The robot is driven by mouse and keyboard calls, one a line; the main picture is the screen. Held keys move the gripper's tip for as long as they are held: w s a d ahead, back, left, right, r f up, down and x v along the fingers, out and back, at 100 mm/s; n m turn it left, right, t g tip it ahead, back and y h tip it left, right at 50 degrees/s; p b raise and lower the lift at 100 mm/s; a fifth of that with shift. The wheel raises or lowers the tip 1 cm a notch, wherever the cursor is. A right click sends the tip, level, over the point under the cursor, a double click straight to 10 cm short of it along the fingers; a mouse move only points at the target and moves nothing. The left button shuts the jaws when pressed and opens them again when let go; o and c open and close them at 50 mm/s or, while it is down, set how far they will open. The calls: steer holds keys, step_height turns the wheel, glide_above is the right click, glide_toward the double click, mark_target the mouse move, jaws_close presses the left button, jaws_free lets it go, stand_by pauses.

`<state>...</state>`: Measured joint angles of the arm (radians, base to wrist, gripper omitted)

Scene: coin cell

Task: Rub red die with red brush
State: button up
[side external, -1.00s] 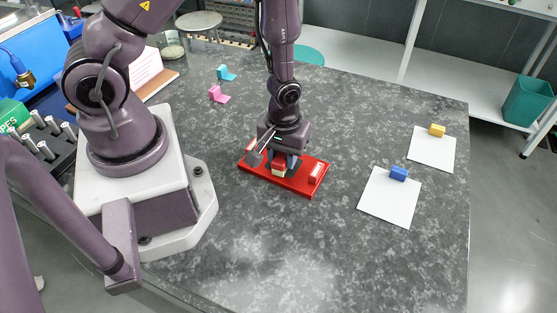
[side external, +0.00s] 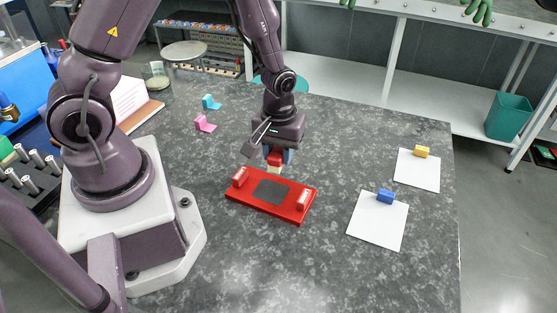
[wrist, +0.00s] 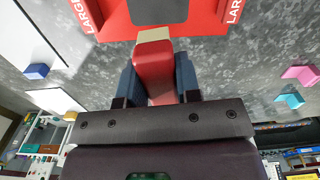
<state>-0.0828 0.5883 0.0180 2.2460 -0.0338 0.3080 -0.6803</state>
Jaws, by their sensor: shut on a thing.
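The red die (side external: 237,201) is a flat red plate on the table, with a dark grey square pad in its middle and a raised red block with white lettering at each end. In the wrist view the die (wrist: 120,25) reads "LARGE". My gripper (side external: 275,158) is shut on the red brush (side external: 274,161), bristles down. The brush (wrist: 153,70) shows between the blue fingers of my gripper (wrist: 157,82), with its cream tip toward the die's edge. The brush is at the far edge of the die, off the pad, and looks raised; the exact gap is unclear.
A blue block (side external: 385,196) and a yellow block (side external: 421,151) sit on white sheets at the right. Pink (side external: 204,124) and cyan (side external: 210,103) L-shaped pieces stand at the back left. The table in front of the die is clear.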

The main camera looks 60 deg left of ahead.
steer(key=shift+r, duration=1.35)
steer(key=shift+a, duration=0.1)
